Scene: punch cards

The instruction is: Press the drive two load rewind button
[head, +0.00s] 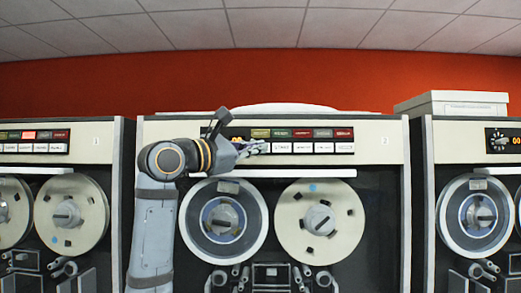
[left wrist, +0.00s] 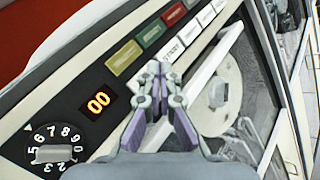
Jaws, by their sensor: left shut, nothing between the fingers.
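The middle tape drive (head: 150,131) faces me with a control panel across its top. The buttons also show in the left wrist view (left wrist: 190,33). My left gripper (head: 263,147) is shut and empty, with its tips at the left end of the white row. In the left wrist view its fingertips (left wrist: 157,69) cover the leftmost button; whether they touch it I cannot tell. My right gripper is out of view.
A orange "00" display (left wrist: 98,102) and a numbered dial (left wrist: 52,152) are left of the buttons. Tape reels (head: 290,215) sit below a white bar (head: 300,173). Similar drives stand left (head: 90,133) and right (head: 450,130).

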